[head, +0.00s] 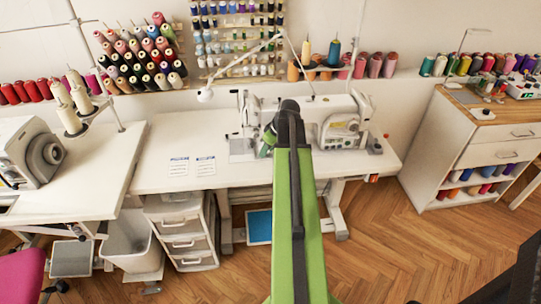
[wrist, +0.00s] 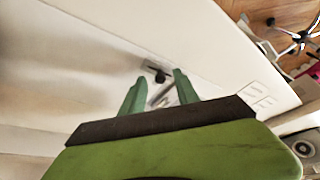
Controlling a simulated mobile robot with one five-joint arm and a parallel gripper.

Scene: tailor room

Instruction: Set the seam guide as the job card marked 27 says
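Two white job cards with blue headings, a left one (head: 179,166) and a right one (head: 205,166), lie on the white sewing table (head: 150,150). Their print is too small to read, so I cannot tell which is marked 27. Cards also show at the right of the wrist view (wrist: 262,97). My gripper (wrist: 159,76) is open, its two green fingers apart with nothing visibly held. Beyond the fingertips, a small metal plate with a dark knob (wrist: 157,72) lies on the white surface; it may be the seam guide. In the head view my arm hides this spot.
A white sewing machine (head: 345,110) stands at the back of the table. A second machine (head: 35,155) stands on the left table, and a drawer cabinet (head: 480,150) at right. The table front around the cards is clear.

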